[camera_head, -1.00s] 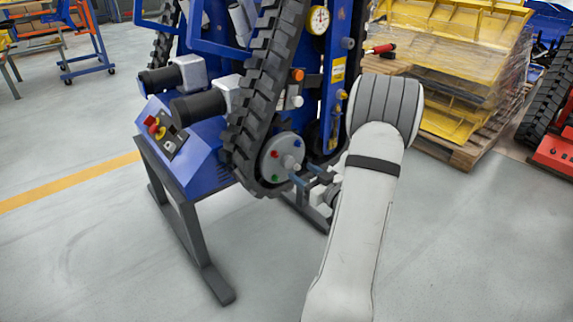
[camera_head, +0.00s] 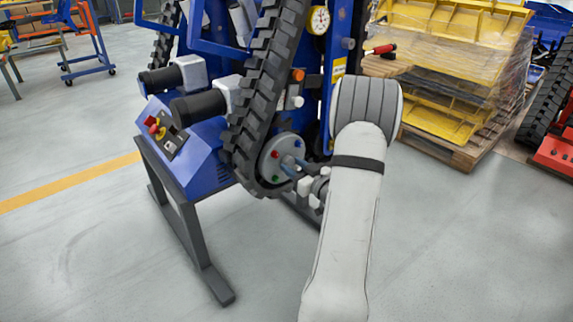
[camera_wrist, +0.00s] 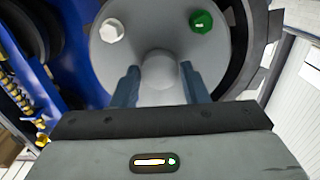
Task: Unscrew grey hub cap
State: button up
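The grey hub cap (camera_wrist: 158,66) sits at the centre of the round grey hub plate (camera_wrist: 128,62) in the wrist view. My gripper (camera_wrist: 158,80) is at the plate, with one blue-grey finger on each side of the cap. The fingers look open, with slight gaps beside the cap; contact is not clear. In the head view my gripper (camera_head: 289,166) reaches the plate (camera_head: 268,168) from the lower right, and its fingers largely hide the cap.
A green cap (camera_wrist: 201,21) and a white cap (camera_wrist: 112,30) sit on the plate near my fingers. A red cap (camera_head: 275,155) also shows there. The black track (camera_head: 252,100) wraps closely around the plate. Floor at the front is clear.

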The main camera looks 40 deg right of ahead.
jog(key=c, duration=0.4)
jog(key=n+b, duration=0.2)
jog(key=b, duration=0.1)
jog(key=shift+f+b, duration=0.3)
jog(key=shift+f, duration=0.1)
jog(key=n+b, duration=0.2)
jog(key=shift+b, duration=0.4)
jog(key=shift+r+n, duration=0.4)
jog(key=shift+n, duration=0.5)
jog(key=n, duration=0.4)
jog(key=shift+w, duration=0.1)
jog(key=n, duration=0.4)
jog(key=shift+n, duration=0.3)
jog(key=n, duration=0.5)
